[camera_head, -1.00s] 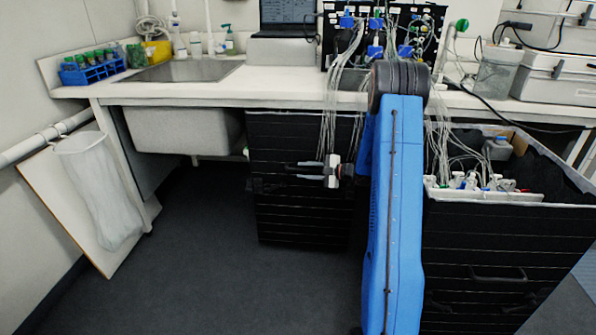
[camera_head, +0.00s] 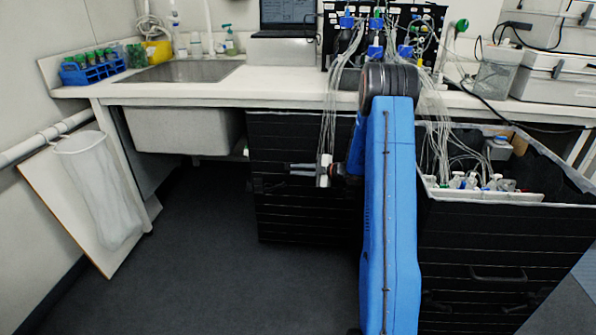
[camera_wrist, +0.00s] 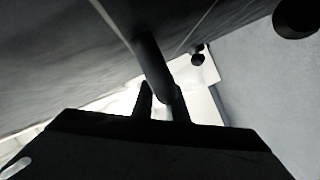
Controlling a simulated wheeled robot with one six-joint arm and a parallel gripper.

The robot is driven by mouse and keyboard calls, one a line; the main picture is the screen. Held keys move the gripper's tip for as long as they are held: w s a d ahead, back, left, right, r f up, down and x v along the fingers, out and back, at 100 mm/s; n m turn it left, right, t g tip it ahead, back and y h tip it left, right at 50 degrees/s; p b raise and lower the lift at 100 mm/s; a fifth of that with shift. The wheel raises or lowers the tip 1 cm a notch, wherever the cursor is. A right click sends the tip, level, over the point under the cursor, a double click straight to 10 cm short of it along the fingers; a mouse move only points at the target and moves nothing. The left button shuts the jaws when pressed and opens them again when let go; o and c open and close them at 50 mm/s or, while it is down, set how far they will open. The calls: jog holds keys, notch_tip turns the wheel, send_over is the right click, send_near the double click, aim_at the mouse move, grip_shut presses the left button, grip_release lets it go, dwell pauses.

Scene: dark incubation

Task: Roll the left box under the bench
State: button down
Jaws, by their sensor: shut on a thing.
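The left box (camera_head: 290,215) is tall and black with thin horizontal lines. It stands on the floor, its top close below the front edge of the white bench (camera_head: 275,88), and the arm covers its right side. My gripper (camera_head: 292,168) is at its front face. In the wrist view the two fingers (camera_wrist: 163,105) are closed around a dark bar (camera_wrist: 152,62), which looks like the box's handle. How far the box reaches under the bench is hidden.
An open black box (camera_head: 490,260) holding bottles and tubes stands at the right. Thin tubes hang from the bench in front of the left box. A sink basin (camera_head: 185,130) hangs left of it. The floor (camera_head: 190,260) in front and left is clear.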

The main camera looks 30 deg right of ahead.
aim_at(299, 163)
jog(key=shift+w+d, duration=0.7)
jog(key=shift+w, duration=0.35)
jog(key=shift+w+d, duration=0.7)
jog(key=shift+w, duration=0.3)
jog(key=c, duration=1.8)
grip_release()
jog(key=shift+o, duration=0.2)
jog(key=v, duration=0.7)
jog(key=shift+s, duration=0.2)
jog(key=shift+d, duration=0.15)
